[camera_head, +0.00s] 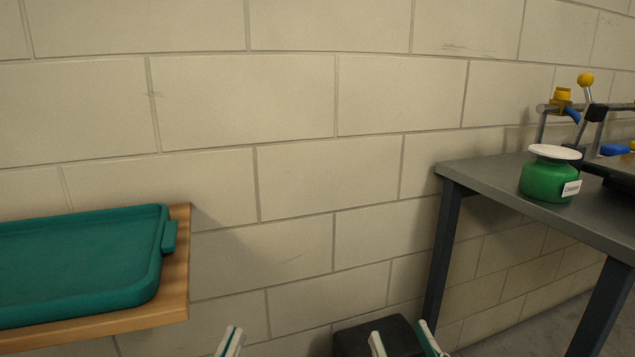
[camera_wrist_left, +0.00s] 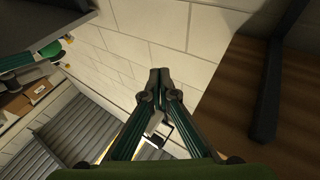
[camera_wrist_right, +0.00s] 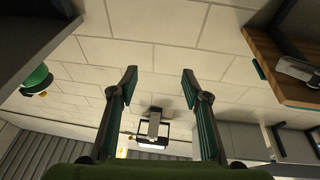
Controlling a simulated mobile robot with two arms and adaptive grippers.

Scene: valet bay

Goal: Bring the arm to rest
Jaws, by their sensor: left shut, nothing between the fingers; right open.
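My left gripper (camera_head: 230,342) shows at the bottom edge of the head view, just right of the wooden shelf. In the left wrist view its two fingertips (camera_wrist_left: 160,76) meet, with nothing between them. My right gripper (camera_head: 404,340) is at the bottom edge of the head view, further right, its two fingers apart. In the right wrist view the fingertips (camera_wrist_right: 159,78) are wide apart, with only the wall behind the gap. Both grippers are empty and touch nothing that I can see. The arms behind the fingers are out of the head view.
A teal tray (camera_head: 75,262) lies on a wooden shelf (camera_head: 180,290) at left. A grey workbench (camera_head: 480,178) at right bears a green jar with a white lid (camera_head: 549,180) and a metal fixture with yellow knobs (camera_head: 586,80). The block wall (camera_head: 300,180) between is bare.

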